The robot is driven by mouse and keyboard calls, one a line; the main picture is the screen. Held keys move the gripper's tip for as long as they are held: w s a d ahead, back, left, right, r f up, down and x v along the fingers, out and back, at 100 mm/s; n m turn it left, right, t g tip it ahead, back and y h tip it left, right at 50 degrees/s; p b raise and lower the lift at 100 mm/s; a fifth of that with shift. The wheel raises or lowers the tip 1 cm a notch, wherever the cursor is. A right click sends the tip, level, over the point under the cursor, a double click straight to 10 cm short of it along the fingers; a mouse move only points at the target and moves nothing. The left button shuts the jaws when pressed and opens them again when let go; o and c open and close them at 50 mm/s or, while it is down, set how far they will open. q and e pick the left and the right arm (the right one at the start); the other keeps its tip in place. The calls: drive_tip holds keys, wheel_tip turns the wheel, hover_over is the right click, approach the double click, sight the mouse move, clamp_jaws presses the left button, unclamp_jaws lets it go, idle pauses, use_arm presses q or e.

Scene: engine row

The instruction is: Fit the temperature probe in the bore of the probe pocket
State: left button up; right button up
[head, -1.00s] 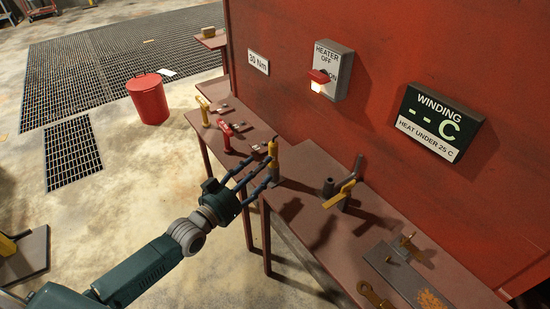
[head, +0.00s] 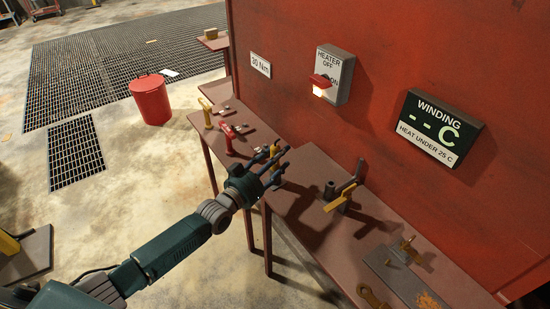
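A slim yellow upright piece, which looks like the temperature probe (head: 273,150), stands at the near end of the left bench, mostly hidden by my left gripper. My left gripper (head: 279,160) has its dark fingers at this piece. The fingers overlap it in the head view, and whether they have closed on it cannot be told. A short dark hollow cylinder, which may be the probe pocket (head: 329,188), stands upright on the right bench, right of the gripper. A yellow lever (head: 341,196) is beside it. My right gripper is not in view.
A red-handled tool (head: 228,137) and a yellow-handled tool (head: 206,112) stand on the left bench (head: 207,138). Brass fittings (head: 408,243) lie at the near end of the right bench (head: 300,207). The red wall (head: 300,110) rises close behind.

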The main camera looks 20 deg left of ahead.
use_arm(q)
drive_tip(key=c, duration=0.9)
drive_tip(key=shift+o, duration=0.2)
drive_tip(key=shift+r, duration=0.1)
